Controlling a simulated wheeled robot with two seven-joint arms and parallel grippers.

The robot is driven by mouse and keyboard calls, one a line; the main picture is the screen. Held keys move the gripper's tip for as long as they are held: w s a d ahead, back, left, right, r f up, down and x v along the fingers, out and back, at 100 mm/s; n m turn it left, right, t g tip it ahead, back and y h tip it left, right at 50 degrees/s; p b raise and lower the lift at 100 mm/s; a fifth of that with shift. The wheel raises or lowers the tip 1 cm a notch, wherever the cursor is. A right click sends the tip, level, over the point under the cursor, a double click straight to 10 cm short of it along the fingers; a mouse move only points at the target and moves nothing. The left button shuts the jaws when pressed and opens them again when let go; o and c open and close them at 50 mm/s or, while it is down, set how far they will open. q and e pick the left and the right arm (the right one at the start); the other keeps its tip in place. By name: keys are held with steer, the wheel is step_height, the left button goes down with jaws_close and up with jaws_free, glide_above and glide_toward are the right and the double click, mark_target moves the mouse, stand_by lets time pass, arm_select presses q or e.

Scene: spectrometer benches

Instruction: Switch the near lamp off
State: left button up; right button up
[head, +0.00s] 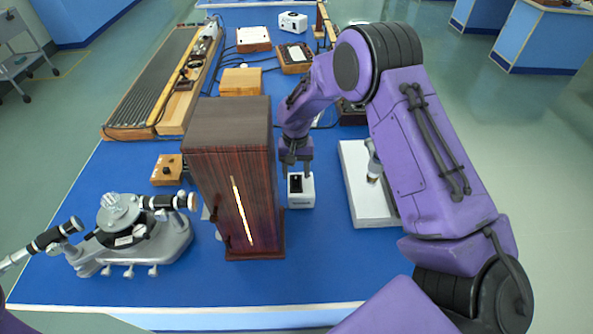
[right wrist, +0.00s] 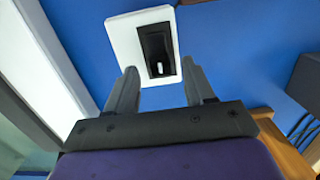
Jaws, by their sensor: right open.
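The near lamp is a tall dark wooden housing (head: 228,165) on the blue bench in the head view. Its vertical slit (head: 241,212) glows bright. A small white switch box (head: 300,198) with a black rocker stands just right of the housing. In the right wrist view the switch box (right wrist: 123,40) lies ahead, its black rocker (right wrist: 156,42) facing the camera with a small white mark. My right gripper (head: 296,168) is open and empty above the switch box, its fingertips (right wrist: 159,72) spread on either side of the rocker in that view. Contact cannot be told. My left gripper is out of view.
A grey spectrometer (head: 130,235) stands left of the housing. A white board (head: 368,208) lies to the right, partly behind my right arm. Wooden boxes (head: 240,82) and a long ribbed panel (head: 150,80) fill the back. The front bench strip is clear.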

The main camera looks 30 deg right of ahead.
step_height(320, 180, up, 10)
steer(key=b, duration=0.1)
steer(key=shift+w+d+b, duration=0.35)
steer(key=shift+w+b, duration=0.05)
